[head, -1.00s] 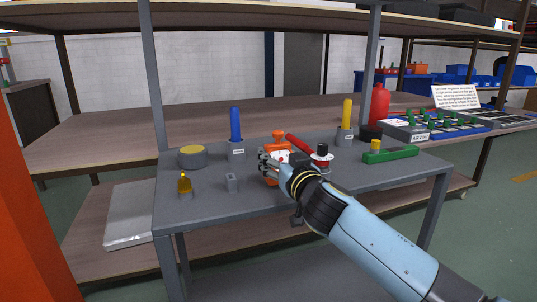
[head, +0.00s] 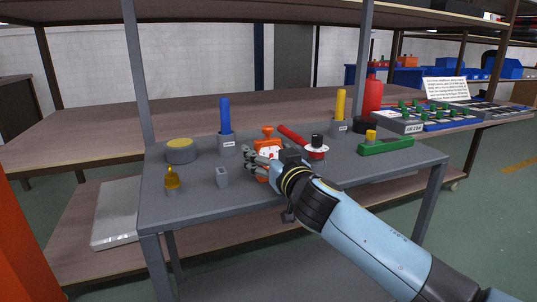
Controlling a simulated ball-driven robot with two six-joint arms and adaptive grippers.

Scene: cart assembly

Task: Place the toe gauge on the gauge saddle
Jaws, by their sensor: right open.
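No label in the head view names the toe gauge or the gauge saddle. A green bar with a yellow knob (head: 388,146) lies at the right end of the grey table and may be the gauge. A small grey upright block (head: 222,178) stands near the front left and may be the saddle. My right gripper (head: 252,162) is open over the middle of the table, beside an orange piece (head: 267,133) that it partly hides. I cannot tell whether they touch. My left gripper is out of view.
The front left edge is clear.

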